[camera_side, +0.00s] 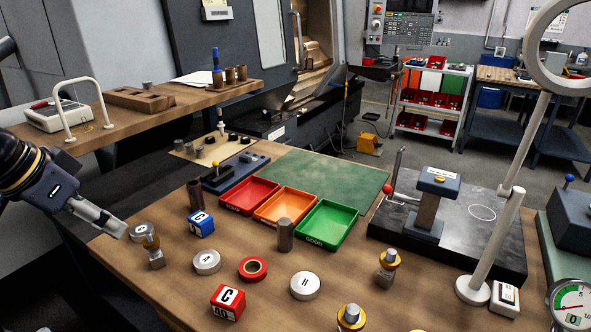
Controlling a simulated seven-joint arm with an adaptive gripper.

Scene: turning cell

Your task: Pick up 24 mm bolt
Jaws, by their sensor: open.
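My gripper (118,229) reaches in from the left edge, over the bench's left end. It is seen side-on, open, with nothing visible between its fingers. Several upright metal pieces with brass-coloured collars could be bolts: one (156,259) just right of my fingertips, one (386,275) right of centre, and one (350,318) cut off at the bottom edge. No size marking is readable, so I cannot tell which is the 24 mm bolt. A plain grey cylinder (285,236) stands near the middle, and a darker one (195,196) stands behind the blue block (201,226).
Red (246,207), orange (283,217) and green (325,236) trays sit mid-bench. Pale discs (305,285), a red ring (252,280) and a red block (228,310) lie in front. A black plate with a stand (432,205) and a tall pole (497,245) occupy the right.

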